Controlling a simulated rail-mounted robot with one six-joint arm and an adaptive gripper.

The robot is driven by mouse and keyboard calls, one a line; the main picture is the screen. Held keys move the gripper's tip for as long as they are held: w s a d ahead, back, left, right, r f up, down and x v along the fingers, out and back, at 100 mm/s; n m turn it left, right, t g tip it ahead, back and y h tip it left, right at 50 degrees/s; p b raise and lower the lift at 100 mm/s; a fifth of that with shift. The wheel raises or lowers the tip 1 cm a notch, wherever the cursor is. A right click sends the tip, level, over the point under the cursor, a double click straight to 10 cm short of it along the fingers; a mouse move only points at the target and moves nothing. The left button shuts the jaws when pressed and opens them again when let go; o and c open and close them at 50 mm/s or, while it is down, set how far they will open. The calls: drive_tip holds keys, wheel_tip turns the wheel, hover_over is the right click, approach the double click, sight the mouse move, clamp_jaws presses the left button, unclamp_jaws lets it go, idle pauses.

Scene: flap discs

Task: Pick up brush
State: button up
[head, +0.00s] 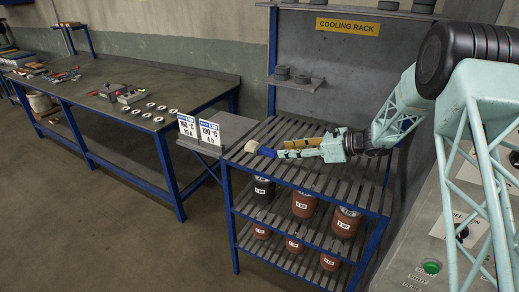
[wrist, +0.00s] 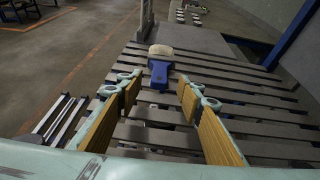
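The brush has a blue handle (wrist: 158,76) and a pale, cream-coloured head (wrist: 161,50). In the wrist view it lies on the slatted rack top, head pointing away. In the head view the brush (head: 267,151) shows just left of my gripper (head: 284,150), near the rack's left edge. In the wrist view my gripper (wrist: 159,88) is open, its tan-padded fingers on either side. The near end of the blue handle is about level with the fingertips, between them, with a gap on both sides. Nothing is held.
The rack's slatted top (head: 340,182) is mostly bare. Labelled containers (head: 303,204) stand on its lower shelves. Temperature cards (head: 198,132) stand on a small side table at left. A long workbench (head: 100,85) holds tools and white rings. A back panel (head: 340,60) carries a shelf of dark discs.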

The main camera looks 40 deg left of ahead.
sight(270, 151)
drive_tip(key=shift+a, duration=0.15)
drive_tip(key=shift+s+a+f, duration=0.15)
drive_tip(key=shift+a+f, duration=0.1)
drive_tip(key=shift+a, duration=0.2)
idle(0.3)
drive_tip(key=shift+b+x, duration=0.35)
drive_tip(key=shift+x, duration=2.8)
drive_tip(key=shift+d, duration=0.1)
drive_tip(key=shift+c, duration=0.7)
drive_tip(key=c, duration=0.8)
